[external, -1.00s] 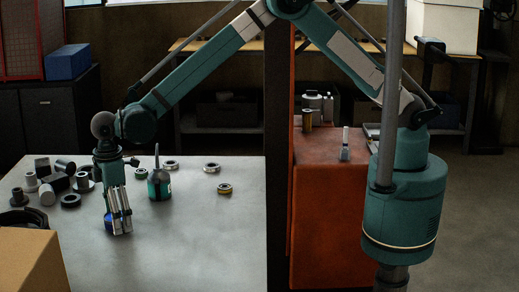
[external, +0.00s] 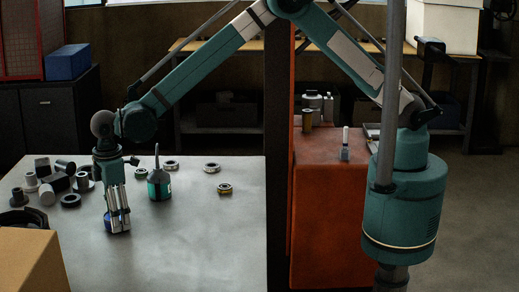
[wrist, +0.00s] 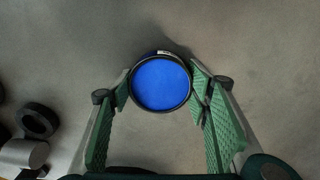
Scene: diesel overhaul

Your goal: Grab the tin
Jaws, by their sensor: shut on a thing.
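The tin is round with a blue top inside a dark rim. It shows in the wrist view as the tin (wrist: 160,84), between the green finger pads of my gripper (wrist: 161,92). The fingers are shut on its left and right sides. In the external view my gripper (external: 118,222) points down at the table's front left part, and only a bit of the blue tin (external: 108,226) shows behind the fingers. I cannot tell whether the tin touches the tabletop.
A green bottle with a thin spout (external: 159,184) stands just right of and behind my gripper. Several dark and grey rings and cylinders (external: 62,182) lie to the left. A cardboard box (external: 30,258) is at the front left. The table's (external: 215,240) front right is clear.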

